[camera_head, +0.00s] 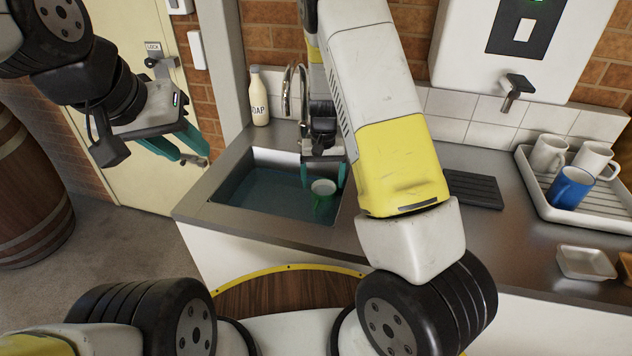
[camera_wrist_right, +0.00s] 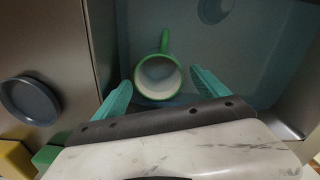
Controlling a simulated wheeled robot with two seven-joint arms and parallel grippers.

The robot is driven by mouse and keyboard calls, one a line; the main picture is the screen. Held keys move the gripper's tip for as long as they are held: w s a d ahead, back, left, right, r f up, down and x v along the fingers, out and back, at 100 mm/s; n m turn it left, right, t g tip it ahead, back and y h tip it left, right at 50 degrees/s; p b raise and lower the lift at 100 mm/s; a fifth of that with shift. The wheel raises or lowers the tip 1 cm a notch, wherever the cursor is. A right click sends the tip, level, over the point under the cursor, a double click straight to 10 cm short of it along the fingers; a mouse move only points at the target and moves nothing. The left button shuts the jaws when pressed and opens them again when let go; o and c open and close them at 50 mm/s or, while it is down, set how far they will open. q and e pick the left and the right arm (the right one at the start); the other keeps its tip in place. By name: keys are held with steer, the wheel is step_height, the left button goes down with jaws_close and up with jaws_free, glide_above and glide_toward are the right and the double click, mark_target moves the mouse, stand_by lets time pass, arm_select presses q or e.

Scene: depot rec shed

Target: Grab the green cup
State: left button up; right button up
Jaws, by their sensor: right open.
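The green cup (camera_head: 323,193) sits in the sink (camera_head: 224,204), which holds bluish water. In the right wrist view the green cup (camera_wrist_right: 158,77) has a white inside and its handle points away from my gripper. My right gripper (camera_head: 322,178) is open above the sink. Its two teal fingers (camera_wrist_right: 160,88) stand to either side of the cup, apart from it in the picture; I cannot tell the height between them. My left gripper (camera_head: 192,152) hangs at the left, in front of the door, away from the sink; its fingers look apart, with nothing between them.
A soap bottle (camera_head: 259,96) and a tap (camera_head: 289,92) stand behind the sink. A white tray (camera_head: 597,217) with white mugs and a blue mug (camera_head: 570,188) is at the right. A small white dish (camera_head: 585,263) lies near the counter's front edge. A barrel (camera_head: 30,195) stands at far left.

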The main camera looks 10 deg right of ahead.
mark_target(323, 198)
step_height(323, 198, down, 8)
steer(key=shift+s+d+r, duration=0.1)
steer(key=shift+d+r, duration=0.05)
steer(key=shift+r, duration=0.05)
steer(key=shift+c, duration=0.4)
steer(key=c, duration=1.5)
